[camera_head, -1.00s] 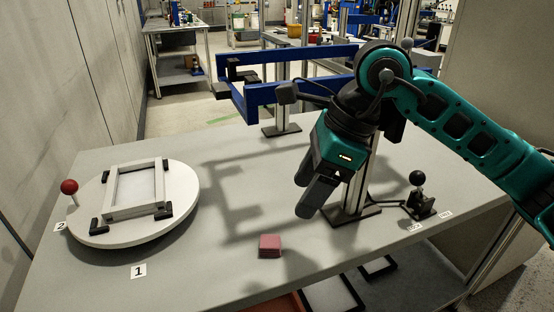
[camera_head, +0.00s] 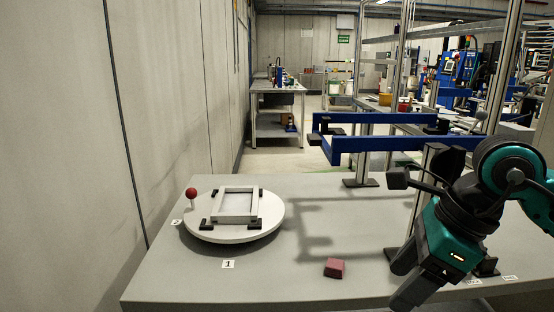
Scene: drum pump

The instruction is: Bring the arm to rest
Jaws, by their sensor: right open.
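My right arm comes in from the right, teal and black. Its gripper (camera_head: 402,282) hangs down at the front right of the grey table (camera_head: 190,275), with dark fingers pointing down and left. It is open and nothing shows between the fingers. My left gripper does not show.
A white turntable (camera_head: 262,228) with a rectangular frame (camera_head: 237,204) and a red ball knob (camera_head: 191,193) stands on the table's left. Blue beams (camera_head: 375,142) on posts stand behind the gripper. The wall is at left. The table's middle is clear.

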